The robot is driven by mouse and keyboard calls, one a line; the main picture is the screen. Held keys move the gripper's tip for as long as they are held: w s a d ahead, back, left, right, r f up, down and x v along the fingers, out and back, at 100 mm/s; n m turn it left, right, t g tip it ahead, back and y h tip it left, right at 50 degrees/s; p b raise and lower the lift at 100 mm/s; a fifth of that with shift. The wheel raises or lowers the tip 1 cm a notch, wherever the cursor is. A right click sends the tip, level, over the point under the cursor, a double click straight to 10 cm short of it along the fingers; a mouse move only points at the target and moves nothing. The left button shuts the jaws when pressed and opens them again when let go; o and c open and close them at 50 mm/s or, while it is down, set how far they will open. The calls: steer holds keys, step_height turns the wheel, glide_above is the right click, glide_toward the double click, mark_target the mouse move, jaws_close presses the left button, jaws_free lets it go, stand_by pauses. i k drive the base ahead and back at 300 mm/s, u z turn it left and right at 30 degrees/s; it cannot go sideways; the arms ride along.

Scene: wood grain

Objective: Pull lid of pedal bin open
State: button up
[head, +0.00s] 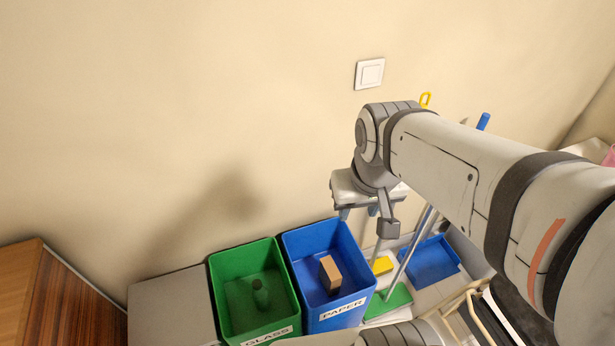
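A flat grey top (172,308) sits at the lower left, beside the green bin. It looks like the closed lid of the pedal bin, but its front and any pedal are out of view, so I cannot be sure. My gripper (358,212) hangs above the back right corner of the blue bin, well to the right of the grey top. Its two small fingertips point down and stand apart, with nothing seen between them.
A green GLASS bin (222,292) holds a bottle (261,294). A blue PAPER bin (301,306) holds a brown block (330,274). A wooden cabinet (70,305) stands at left. Poles and a blue dustpan (432,262) stand right. The wall behind is bare except a switch (369,73).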

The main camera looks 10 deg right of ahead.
mark_target(178, 309)
steer(key=k, duration=2.2)
steer(key=u, duration=0.15)
steer(key=i, duration=0.5)
steer(key=z, duration=0.15)
